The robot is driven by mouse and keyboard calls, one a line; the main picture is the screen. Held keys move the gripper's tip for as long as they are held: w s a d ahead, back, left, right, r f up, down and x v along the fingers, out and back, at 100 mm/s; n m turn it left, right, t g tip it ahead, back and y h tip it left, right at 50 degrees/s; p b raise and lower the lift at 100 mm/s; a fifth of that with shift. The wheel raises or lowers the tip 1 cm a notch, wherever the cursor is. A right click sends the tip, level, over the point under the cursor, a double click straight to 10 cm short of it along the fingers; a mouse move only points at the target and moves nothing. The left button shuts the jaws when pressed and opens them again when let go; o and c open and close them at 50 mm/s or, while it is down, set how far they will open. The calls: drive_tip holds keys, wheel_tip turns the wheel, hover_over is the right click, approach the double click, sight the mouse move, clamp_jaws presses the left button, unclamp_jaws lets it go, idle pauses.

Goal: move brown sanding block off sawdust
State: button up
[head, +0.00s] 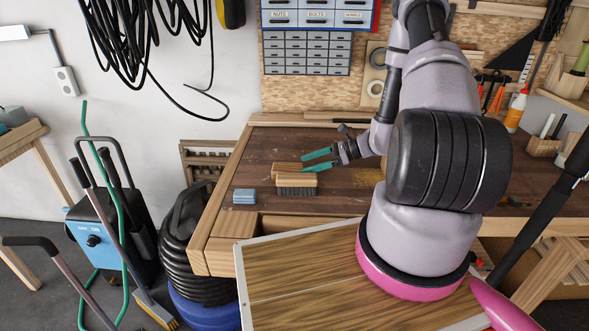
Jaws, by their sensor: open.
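My gripper (306,163) has teal fingers and is open over the workbench, pointing left. Its fingertips are close to the right end of a brown block (285,168), which looks like the brown sanding block. I cannot tell whether they touch it. The block lies just behind a bench brush (296,182) with a wooden back and dark bristles, which hides part of it. A yellowish patch of sawdust (345,203) shows on the bench to the right of the brush. Whether sawdust lies under the block is hidden.
A small blue-grey block (244,196) lies left of the brush on the workbench (250,165). The bench top at the back left is clear. Bottles and wooden holders (543,146) stand at the right. A black hose coil (185,245) is beside the bench's left edge.

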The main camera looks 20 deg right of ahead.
drive_tip(key=v, duration=0.4)
drive_tip(key=shift+d+r, duration=0.1)
drive_tip(key=shift+d, duration=0.05)
drive_tip(key=s+a+r+n+g+h, duration=0.1)
drive_tip(key=s+a+r+n+h, duration=0.15)
drive_tip(key=r, duration=0.45)
drive_tip(key=s+a+r+n+g+h, duration=0.1)
drive_tip(key=r+n, duration=0.3)
drive_tip(key=r, duration=0.4)
drive_tip(key=s+a+r+n+g+h, duration=0.1)
drive_tip(key=s+r+n+h, duration=0.1)
drive_tip(key=r+n, duration=0.35)
drive_tip(key=s+r+n+t+h, duration=0.2)
drive_tip(key=s+r, duration=0.4)
drive_tip(key=r, duration=0.3)
drive_tip(key=s+r+n+t+h, duration=0.3)
drive_tip(key=s+r, duration=0.4)
drive_tip(key=r, duration=0.3)
drive_tip(key=shift+s+t, duration=0.3)
drive_tip(key=shift+t, duration=0.2)
drive_tip(key=shift+a+h, duration=0.1)
drive_tip(key=shift+h, duration=0.15)
